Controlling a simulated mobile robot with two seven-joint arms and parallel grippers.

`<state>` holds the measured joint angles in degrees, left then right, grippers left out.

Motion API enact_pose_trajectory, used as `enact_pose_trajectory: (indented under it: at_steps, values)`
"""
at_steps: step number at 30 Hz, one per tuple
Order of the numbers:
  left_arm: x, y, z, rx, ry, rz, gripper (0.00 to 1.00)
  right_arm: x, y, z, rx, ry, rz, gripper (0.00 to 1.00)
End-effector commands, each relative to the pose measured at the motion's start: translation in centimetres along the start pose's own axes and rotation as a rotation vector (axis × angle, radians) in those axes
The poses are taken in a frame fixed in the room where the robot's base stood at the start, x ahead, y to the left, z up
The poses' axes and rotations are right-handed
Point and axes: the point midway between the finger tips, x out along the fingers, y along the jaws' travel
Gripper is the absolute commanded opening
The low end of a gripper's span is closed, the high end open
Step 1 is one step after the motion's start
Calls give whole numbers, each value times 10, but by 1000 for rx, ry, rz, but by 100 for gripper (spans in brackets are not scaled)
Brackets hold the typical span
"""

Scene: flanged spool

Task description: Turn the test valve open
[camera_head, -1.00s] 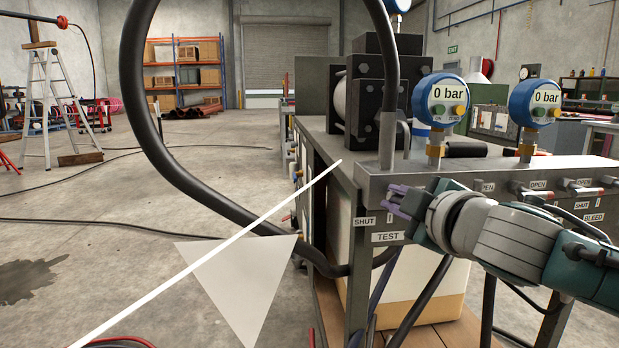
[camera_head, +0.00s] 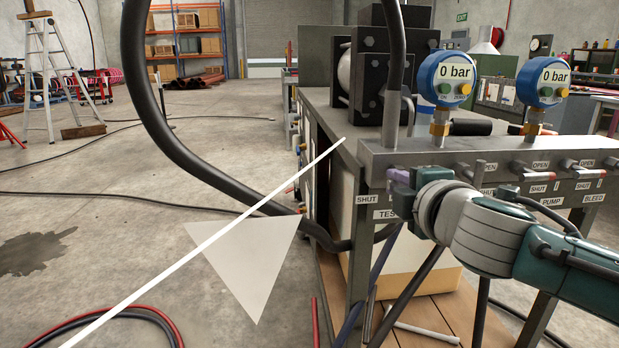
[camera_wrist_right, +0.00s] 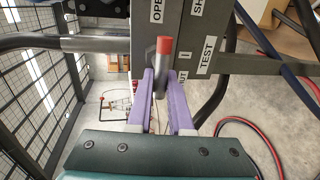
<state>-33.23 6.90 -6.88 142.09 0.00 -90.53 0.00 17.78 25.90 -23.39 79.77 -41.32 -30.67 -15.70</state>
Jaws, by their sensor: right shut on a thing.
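The test valve handle (camera_wrist_right: 163,68), a metal lever with a red tip, stands between the purple fingers of my right gripper (camera_wrist_right: 160,82) in the right wrist view. The gripper is shut on it. The TEST label (camera_wrist_right: 207,55) and partly covered OPEN and SHUT labels show around it. In the head view my right gripper (camera_head: 399,184) is at the left end of the bench's front panel, above the partly covered TEST label (camera_head: 386,214). My arm and fingers hide the handle there. My left gripper is not in view.
Two blue gauges (camera_head: 446,80) reading 0 bar stand on the bench (camera_head: 470,149). PUMP and BLEED valves sit to the right along the panel. A thick black hose (camera_head: 190,180) loops left of the bench. A thin white bar and pale triangle (camera_head: 250,255) cross the left foreground.

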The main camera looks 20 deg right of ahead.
Motion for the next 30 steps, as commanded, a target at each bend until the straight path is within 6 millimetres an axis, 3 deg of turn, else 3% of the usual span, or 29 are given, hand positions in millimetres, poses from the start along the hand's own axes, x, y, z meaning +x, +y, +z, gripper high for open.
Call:
enact_pose_trajectory:
  at_steps: [9, 10, 17, 26, 30]
  values:
    - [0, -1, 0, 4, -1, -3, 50, 0, -1, 0, -4, -2, -1, 0]
    - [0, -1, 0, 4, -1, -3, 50, 0, -1, 1, -4, -2, -1, 22]
    - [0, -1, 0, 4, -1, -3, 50, 0, 0, 0, -2, -1, -1, 48]
    - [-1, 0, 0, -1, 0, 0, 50, -2, 0, 0, -2, 0, -1, 48]
    - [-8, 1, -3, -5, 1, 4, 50, -17, 1, 0, -2, 2, -2, 48]
